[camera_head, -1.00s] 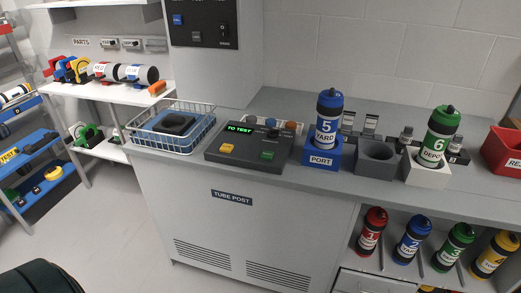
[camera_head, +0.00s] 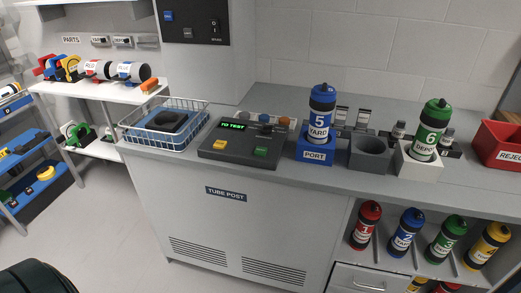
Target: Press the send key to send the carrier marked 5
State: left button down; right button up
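The control box (camera_head: 240,143) sits on the grey counter, with a lit green display reading "TO TEST" (camera_head: 233,126). It has a yellow key (camera_head: 219,145) at its left and a green key (camera_head: 261,152) at its right; I cannot read the labels on them. The blue-capped carrier marked 5 (camera_head: 320,112), labelled "YARD", stands upright in the blue holder marked PORT (camera_head: 314,152), just right of the box. Neither of my grippers is in view.
A wire basket (camera_head: 162,125) stands left of the box. Right of the port are an empty grey holder (camera_head: 369,155), a white holder (camera_head: 417,165) with green carrier 6 (camera_head: 431,130), and a red reject bin (camera_head: 499,146). Several carriers stand on the shelf below.

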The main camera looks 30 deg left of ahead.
aim_at(259, 151)
jog(key=i+l+u, duration=0.1)
jog(key=u, duration=0.25)
jog(key=l+u, duration=0.2)
jog(key=u, duration=0.15)
jog(key=i+l+u, duration=0.1)
jog(key=u, duration=0.25)
jog(key=l+u, duration=0.4)
jog(key=l, duration=1.55)
